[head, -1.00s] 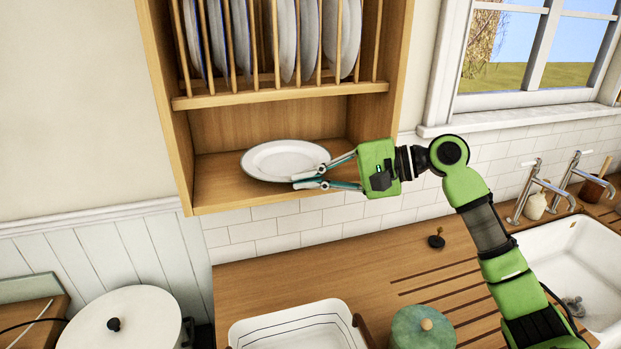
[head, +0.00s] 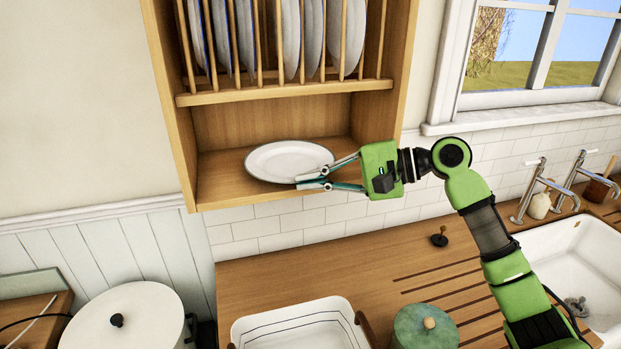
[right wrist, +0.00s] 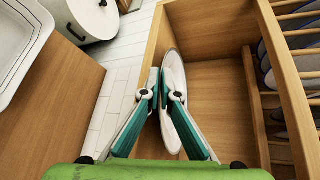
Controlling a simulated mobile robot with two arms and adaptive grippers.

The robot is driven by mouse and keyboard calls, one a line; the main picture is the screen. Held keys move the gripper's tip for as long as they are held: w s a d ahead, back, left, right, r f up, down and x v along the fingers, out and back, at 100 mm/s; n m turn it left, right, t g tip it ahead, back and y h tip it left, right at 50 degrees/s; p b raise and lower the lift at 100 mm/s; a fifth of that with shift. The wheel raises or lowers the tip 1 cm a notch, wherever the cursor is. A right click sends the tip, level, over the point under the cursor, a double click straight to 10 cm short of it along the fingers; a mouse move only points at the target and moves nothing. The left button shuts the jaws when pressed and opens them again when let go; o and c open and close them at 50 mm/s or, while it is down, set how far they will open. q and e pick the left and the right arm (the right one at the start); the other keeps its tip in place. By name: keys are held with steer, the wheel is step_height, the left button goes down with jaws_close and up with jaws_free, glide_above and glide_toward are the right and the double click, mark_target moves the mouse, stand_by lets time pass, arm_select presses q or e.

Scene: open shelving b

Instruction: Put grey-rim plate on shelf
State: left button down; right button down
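The grey-rim plate (head: 285,160) is white with a thin grey rim. It lies roughly flat in the lower open shelf (head: 222,187) of the wooden rack; I cannot tell whether its whole base touches the board. My right gripper (head: 318,176) is at the plate's front right edge. In the right wrist view its fingertips (right wrist: 160,84) close in on the rim, with one finger over the upper face of the plate (right wrist: 172,72) and the other outside it. The fingers hide part of the rim. My left gripper is in neither view.
Above the shelf, several plates (head: 290,40) stand upright between wooden dowels. Side walls (head: 170,110) bound the shelf. Below are a white basin (head: 300,325), a green lidded pot (head: 425,330), a white round lid (head: 125,320) and the sink (head: 575,240).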

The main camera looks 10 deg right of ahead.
steer(key=shift+f, duration=0.35)
steer(key=c, duration=2.2)
jaws_free()
steer(key=shift+f, duration=0.15)
steer(key=v, duration=1.2)
